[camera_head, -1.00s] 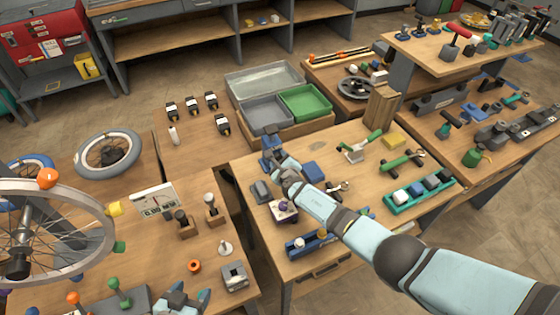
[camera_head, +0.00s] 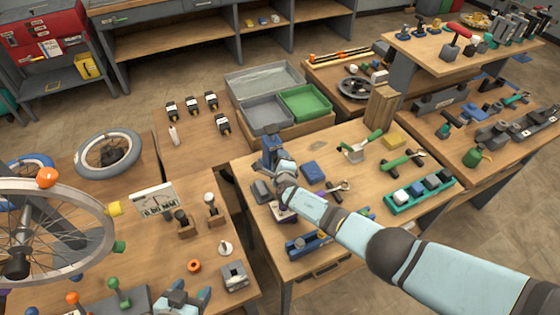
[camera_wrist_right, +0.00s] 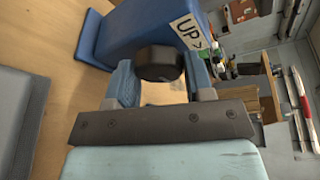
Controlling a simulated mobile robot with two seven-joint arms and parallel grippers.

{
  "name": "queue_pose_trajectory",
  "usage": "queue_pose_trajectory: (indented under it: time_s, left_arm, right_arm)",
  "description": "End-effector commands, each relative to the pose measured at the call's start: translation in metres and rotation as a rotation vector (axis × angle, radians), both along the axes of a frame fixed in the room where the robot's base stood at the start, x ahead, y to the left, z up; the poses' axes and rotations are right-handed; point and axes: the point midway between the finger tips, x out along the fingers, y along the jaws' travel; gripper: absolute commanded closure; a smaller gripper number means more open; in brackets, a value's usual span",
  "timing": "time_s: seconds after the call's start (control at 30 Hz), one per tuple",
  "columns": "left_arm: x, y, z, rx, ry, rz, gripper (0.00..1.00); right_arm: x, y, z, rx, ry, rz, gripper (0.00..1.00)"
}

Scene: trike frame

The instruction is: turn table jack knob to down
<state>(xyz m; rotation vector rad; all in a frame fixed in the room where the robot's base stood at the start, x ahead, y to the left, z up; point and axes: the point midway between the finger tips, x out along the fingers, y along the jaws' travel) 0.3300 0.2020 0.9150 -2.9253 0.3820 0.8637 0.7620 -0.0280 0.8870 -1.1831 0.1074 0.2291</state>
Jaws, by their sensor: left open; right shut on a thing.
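The blue table jack (camera_head: 269,146) stands near the left edge of the middle bench. It also shows large in the right wrist view (camera_wrist_right: 128,32), with a white label (camera_wrist_right: 188,32) reading "UP" and an arrow. Its dark knob (camera_wrist_right: 160,63) sits between the fingers of my right gripper (camera_wrist_right: 160,85), which is shut on it. In the head view my right gripper (camera_head: 279,164) is at the jack, and its wrist hides the knob. My left gripper (camera_head: 182,299) is open at the bottom edge, over the left bench and away from the jack.
A grey block (camera_head: 262,190) lies just left of my right wrist. A blue block (camera_head: 312,172) and a green tray (camera_head: 420,194) lie to the right. A wooden block (camera_head: 380,107) stands behind. Bare bench top shows between the jack and the wooden block.

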Motion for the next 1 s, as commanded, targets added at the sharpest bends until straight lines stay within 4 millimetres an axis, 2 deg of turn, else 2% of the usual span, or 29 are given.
queue_pose_trajectory:
  time_s: [0.33, 0.87, 0.9, 1.0]
  left_arm:
    - [-0.0029, -0.0008, -0.006, -0.002, 0.007, -0.001, 0.34]
    - [-0.006, -0.0008, -0.0077, 0.0, 0.012, -0.004, 0.34]
    - [-0.0059, -0.0009, -0.0076, 0.0, 0.012, -0.004, 0.34]
    - [-0.0057, -0.0009, -0.0075, -0.001, 0.012, -0.004, 0.34]
  right_arm:
    - [-0.0009, 0.0008, -0.0017, -0.14, -0.056, 0.002, 0.76]
    - [-0.001, 0.0004, -0.0016, -0.166, -0.065, 0.001, 0.76]
    - [-0.001, 0.0004, -0.0016, -0.165, -0.065, 0.001, 0.45]
    - [-0.0009, 0.0003, -0.0014, -0.165, -0.065, 0.001, 0.27]
